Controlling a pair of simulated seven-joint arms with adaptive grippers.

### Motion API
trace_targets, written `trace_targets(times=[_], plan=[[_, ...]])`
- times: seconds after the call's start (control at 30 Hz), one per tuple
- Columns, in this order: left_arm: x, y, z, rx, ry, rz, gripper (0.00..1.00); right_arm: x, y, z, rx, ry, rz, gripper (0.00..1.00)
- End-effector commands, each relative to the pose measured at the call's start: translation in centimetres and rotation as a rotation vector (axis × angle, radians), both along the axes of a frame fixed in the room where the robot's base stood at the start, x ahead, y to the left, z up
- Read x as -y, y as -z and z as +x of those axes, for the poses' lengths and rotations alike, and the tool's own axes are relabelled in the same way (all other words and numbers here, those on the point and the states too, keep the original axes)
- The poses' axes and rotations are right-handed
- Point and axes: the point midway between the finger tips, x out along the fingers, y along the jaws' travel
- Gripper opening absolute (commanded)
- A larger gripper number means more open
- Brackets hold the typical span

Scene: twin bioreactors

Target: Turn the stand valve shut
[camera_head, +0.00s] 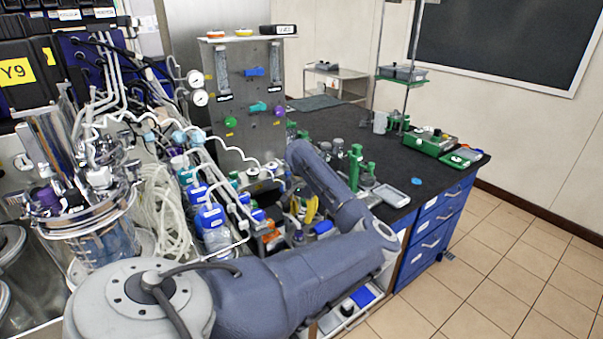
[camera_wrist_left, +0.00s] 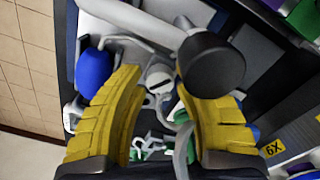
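An upright grey panel (camera_head: 247,95) at the back of the bench in the head view carries a blue valve handle (camera_head: 255,72), a teal one (camera_head: 258,107), a green knob (camera_head: 230,122) and a purple knob (camera_head: 279,111). I cannot tell which piece is the stand valve. My left gripper (camera_head: 311,210) is small and partly hidden among bottles, below and right of the panel. In the left wrist view its yellow fingers (camera_wrist_left: 156,78) are apart with nothing clearly gripped. A black round end on a grey bar (camera_wrist_left: 212,64) is close to the right-hand finger. My right gripper is not in view.
A glass vessel with tubing (camera_head: 100,225) and blue-capped bottles (camera_head: 210,217) crowd the left. Green bottles (camera_head: 355,167) and a grey tray (camera_head: 390,195) stand right of my arm on the dark bench (camera_head: 440,180). A blue knob (camera_wrist_left: 95,70) is beside the left-hand finger.

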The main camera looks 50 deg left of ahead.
Motion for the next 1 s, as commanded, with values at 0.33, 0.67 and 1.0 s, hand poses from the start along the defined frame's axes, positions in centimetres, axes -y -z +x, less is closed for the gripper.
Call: trace_targets(times=[0.33, 0.67, 1.0], plan=[[-0.01, -0.02, 0.0, 0.0, 0.0, 0.0, 0.0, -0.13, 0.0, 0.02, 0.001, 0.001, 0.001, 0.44], [0.0, -0.04, 0.01, 0.0, 0.041, 0.0, 0.0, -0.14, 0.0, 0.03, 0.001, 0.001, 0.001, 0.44], [0.0, -0.03, 0.01, 0.0, 0.285, -0.001, 0.0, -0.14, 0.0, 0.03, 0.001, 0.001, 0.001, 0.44]])
